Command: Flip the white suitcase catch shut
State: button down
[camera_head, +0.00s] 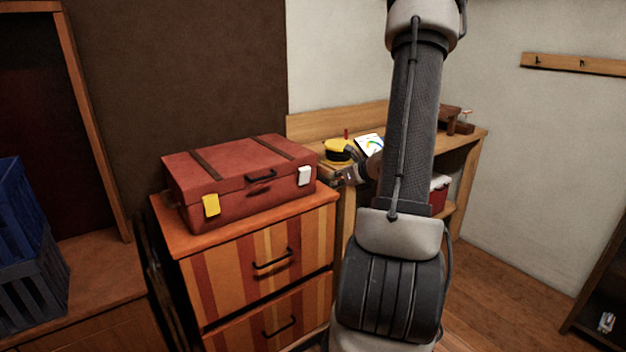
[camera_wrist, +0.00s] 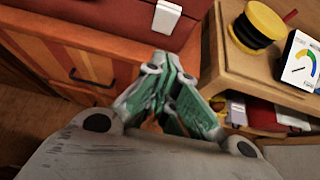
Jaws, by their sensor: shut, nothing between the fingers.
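The red suitcase (camera_head: 240,185) lies closed on top of a striped drawer cabinet. Its white catch (camera_head: 304,176) is on the right of the front face, and it also shows at the top of the wrist view (camera_wrist: 166,17). I cannot tell whether the catch is flipped up or down. A yellow catch (camera_head: 211,205) is on the left of the front face. My gripper (camera_wrist: 173,75), with green finger pads, is shut and empty. In the wrist view its fingers are below the white catch, apart from it, in front of the cabinet's right side.
The striped cabinet (camera_head: 235,268) has black handles. A wooden bench (camera_head: 460,140) to its right holds a yellow-and-black spool (camera_head: 338,151) and a white gauge card (camera_head: 369,145). Blue crates (camera_head: 20,215) stand at the left. The wooden floor (camera_head: 520,290) is clear at right.

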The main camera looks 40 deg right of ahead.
jog(key=shift+w+a+f, duration=0.1)
dwell(0.3)
send_near(306, 177)
jog(key=x, duration=0.3)
jog(key=f+x, duration=0.1)
jog(key=x, duration=0.1)
jog(key=shift+f, duration=0.2)
jog(key=shift+w+a+r, duration=0.1)
jog(key=shift+w+r, duration=0.25)
jog(key=shift+w, duration=0.05)
jog(key=shift+r, duration=0.15)
